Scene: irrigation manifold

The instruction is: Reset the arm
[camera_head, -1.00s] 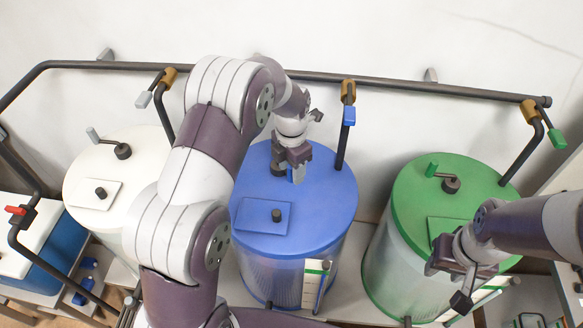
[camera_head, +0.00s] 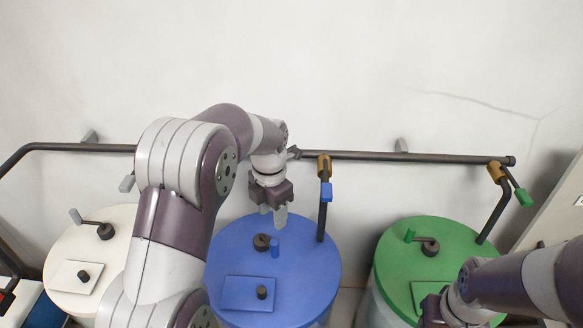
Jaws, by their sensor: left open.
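My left gripper (camera_head: 273,213) is open and empty, pointing down above the back of the blue drum lid (camera_head: 300,258). Just below its fingers is that lid's dark valve knob (camera_head: 261,242) with a short blue handle tip (camera_head: 275,248); they look apart. My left arm crosses the middle of the view and hides part of the space between the white and blue drums. My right gripper (camera_head: 432,312) is low over the front of the green drum lid (camera_head: 425,258), cut by the bottom edge, so its fingers cannot be made out.
A dark pipe (camera_head: 400,156) runs along the wall, with drop pipes to the drums. A blue-handled valve (camera_head: 326,191) and a green-handled valve (camera_head: 523,197) hang from it. The white drum lid (camera_head: 110,250) is at left. The wall above the pipe is clear.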

